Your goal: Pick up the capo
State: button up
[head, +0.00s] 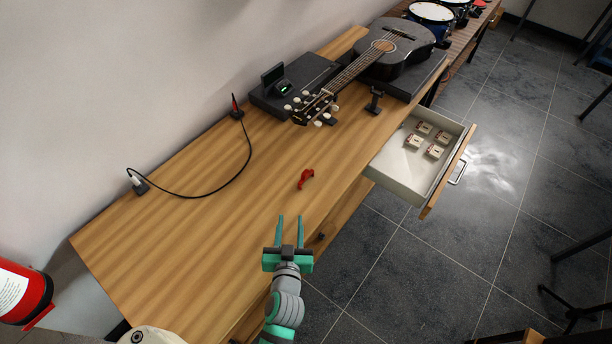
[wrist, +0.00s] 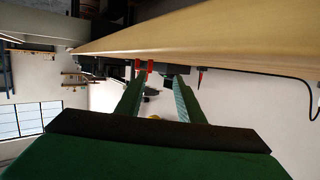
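A small red clamp-shaped piece, which looks like the capo (head: 306,178), lies on the wooden table (head: 215,215) in the head view. My gripper (head: 290,218) is open and empty, with its two teal fingers apart. It is in front of the red piece and a little to its left, and does not touch it. In the wrist view the fingers of my gripper (wrist: 158,88) point towards the table's edge, and the table appears along the top. A small red shape shows beyond the fingertips there, probably the capo (wrist: 150,66).
A black guitar (head: 395,50) lies at the back on dark cases. A small black stand-like object (head: 375,101) is near its neck. An open drawer (head: 392,172) holding several small boxes juts out on the right. A black cable (head: 215,190) curves along the wall side. The table around the red piece is clear.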

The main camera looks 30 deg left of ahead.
jog(key=w+a+r+n+g+y, duration=0.1)
jog(key=a+n, duration=0.1)
jog(key=a, duration=0.2)
jog(key=w+a+r+n+g+y, duration=0.1)
jog(key=w+a+n, duration=0.1)
jog(key=a, duration=0.2)
jog(key=w+a+r+n+g+y, duration=0.1)
jog(key=w+a+n+y, duration=0.1)
jog(key=a, duration=0.2)
jog(key=shift+w+r, duration=0.2)
jog(key=shift+r, duration=0.1)
jog(key=w+a+r+n+g+y, duration=0.1)
jog(key=w+a+r+n+g, duration=0.15)
jog(key=a+n+g, duration=0.5)
notch_tip(320, 180, up, 6)
jog(key=n+g+h, duration=0.3)
jog(key=n+h, duration=0.9)
jog(key=n, duration=0.4)
send_over(306, 171)
jog(key=shift+m, duration=0.25)
jog(key=f, duration=0.4)
jog(key=shift+s+a+f, duration=0.15)
jog(key=shift+a+f, duration=0.05)
jog(key=shift+f, duration=0.2)
jog(key=shift+d+f, duration=0.15)
jog(key=shift+f, duration=1.25)
jog(key=shift+d+f, duration=0.15)
jog(key=shift+f, duration=1.2)
grip_shut()
